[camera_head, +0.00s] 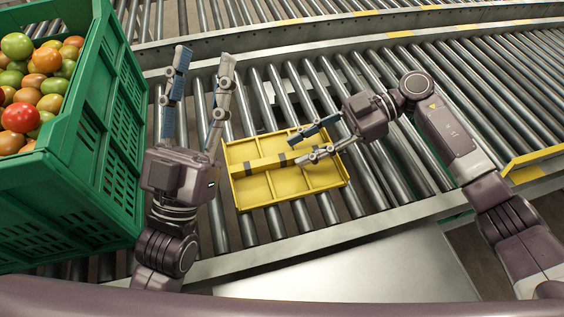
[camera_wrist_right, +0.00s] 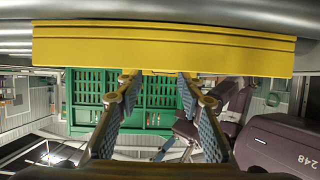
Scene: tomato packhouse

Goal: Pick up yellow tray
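The yellow tray (camera_head: 290,180) lies on the roller conveyor, divided into compartments, with a raised bar along its middle marked with dark bands. In the right wrist view its yellow side wall (camera_wrist_right: 165,48) spans the top. My right gripper (camera_head: 297,148) is open at the tray's right part, its fingers on either side of the middle bar's line. In the wrist view, its spread fingertips (camera_wrist_right: 158,77) reach the wall's lower edge; whether they touch is unclear. My left gripper (camera_head: 205,58) is open and empty, left of the tray, fingers pointing away over the rollers.
A green crate (camera_head: 105,130) of red, orange and green tomatoes (camera_head: 35,75) stands at the left, close to my left gripper. A metal rail (camera_head: 330,237) borders the conveyor's near side. Bare rollers (camera_head: 425,150) lie right of the tray.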

